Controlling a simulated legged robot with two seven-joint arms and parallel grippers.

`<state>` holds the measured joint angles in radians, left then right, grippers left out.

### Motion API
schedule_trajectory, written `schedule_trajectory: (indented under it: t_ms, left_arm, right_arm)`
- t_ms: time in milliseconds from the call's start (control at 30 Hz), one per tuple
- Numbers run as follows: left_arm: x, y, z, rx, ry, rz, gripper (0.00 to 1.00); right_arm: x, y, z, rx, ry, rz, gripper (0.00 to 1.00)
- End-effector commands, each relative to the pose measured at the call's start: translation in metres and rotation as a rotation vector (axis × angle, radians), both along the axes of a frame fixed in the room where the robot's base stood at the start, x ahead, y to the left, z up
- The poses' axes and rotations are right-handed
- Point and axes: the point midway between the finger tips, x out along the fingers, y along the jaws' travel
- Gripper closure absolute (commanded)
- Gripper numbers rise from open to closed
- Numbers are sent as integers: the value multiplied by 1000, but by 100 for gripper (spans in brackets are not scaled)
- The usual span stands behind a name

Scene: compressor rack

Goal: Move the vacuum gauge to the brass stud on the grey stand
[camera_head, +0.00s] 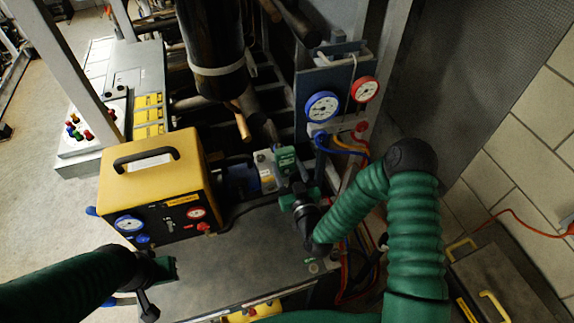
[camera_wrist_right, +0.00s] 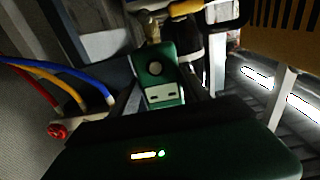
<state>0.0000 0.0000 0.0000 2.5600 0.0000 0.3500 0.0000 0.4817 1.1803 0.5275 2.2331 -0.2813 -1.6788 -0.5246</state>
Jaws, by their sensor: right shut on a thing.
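The vacuum gauge (camera_head: 286,159) is a small green box with a pale lower panel. In the right wrist view it (camera_wrist_right: 160,73) stands between the fingers of my right gripper (camera_wrist_right: 164,100), which is shut on it. A brass fitting (camera_wrist_right: 153,30) shows at its far end; I cannot tell whether the two are joined. In the head view my right gripper (camera_head: 298,185) is just in front of the gauge. My left gripper (camera_head: 158,285) is low at the left, apart from the gauge, its opening unclear. I cannot clearly make out the grey stand or its stud.
A yellow case (camera_head: 155,182) with a black handle and dials stands left on the grey top (camera_head: 220,265). A blue pump (camera_head: 238,180) is beside the gauge. Behind, a panel carries a blue dial (camera_head: 322,107) and a red dial (camera_head: 365,89), with coloured hoses hanging below.

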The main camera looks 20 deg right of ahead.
Motion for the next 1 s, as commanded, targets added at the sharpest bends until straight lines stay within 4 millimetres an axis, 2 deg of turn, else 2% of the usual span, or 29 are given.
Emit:
schedule_trajectory:
  t_ms: [33,1000]
  left_arm:
    - [0,0,-1,0,0,0,100]
    - [0,0,-1,0,0,0,100]
  right_arm:
    - [-3,2,-6,0,18,5,100]
    - [-16,2,-6,1,17,6,100]
